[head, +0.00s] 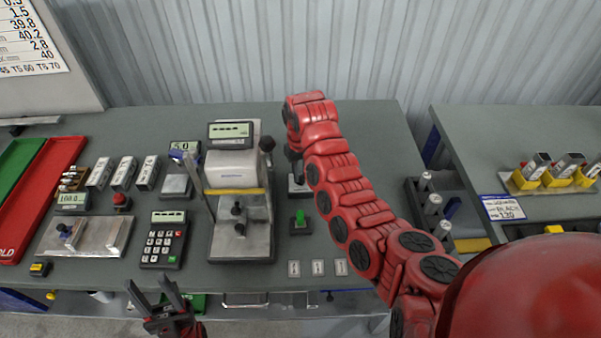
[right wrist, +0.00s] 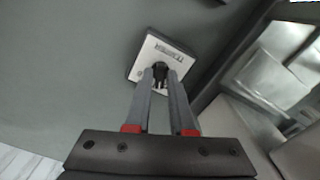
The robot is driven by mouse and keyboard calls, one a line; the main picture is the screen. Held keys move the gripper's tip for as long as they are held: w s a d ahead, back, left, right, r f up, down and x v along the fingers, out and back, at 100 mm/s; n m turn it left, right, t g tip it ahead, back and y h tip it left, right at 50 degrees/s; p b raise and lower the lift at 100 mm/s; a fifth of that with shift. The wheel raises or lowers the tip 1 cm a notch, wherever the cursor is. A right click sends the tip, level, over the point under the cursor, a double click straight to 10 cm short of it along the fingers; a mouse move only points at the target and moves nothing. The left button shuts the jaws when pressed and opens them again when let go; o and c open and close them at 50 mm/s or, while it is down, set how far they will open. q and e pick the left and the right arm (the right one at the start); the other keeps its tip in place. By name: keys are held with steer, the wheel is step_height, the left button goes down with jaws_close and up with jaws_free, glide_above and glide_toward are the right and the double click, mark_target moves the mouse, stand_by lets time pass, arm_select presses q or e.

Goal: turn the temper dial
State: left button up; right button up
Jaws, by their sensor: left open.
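The temper dial (right wrist: 160,70) is a dark knob on a white square plate lettered TEMPER (right wrist: 143,58), seen in the right wrist view. My right gripper (right wrist: 160,78) has its two grey fingers on either side of the knob, with little or no gap at the tips. In the head view the plate (head: 300,188) shows only in part; my right arm hides the dial and most of the right gripper. My left gripper (head: 146,280) is open and empty in front of the table's front edge, well away from the dial.
A press-like machine (head: 236,205) with a display stands left of the dial. A green button (head: 300,217) is in front of the dial plate. A keypad (head: 164,245) and metal plate (head: 85,236) are further left. A rack of cylinders (head: 432,203) stands right of my arm.

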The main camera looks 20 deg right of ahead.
jaws_close()
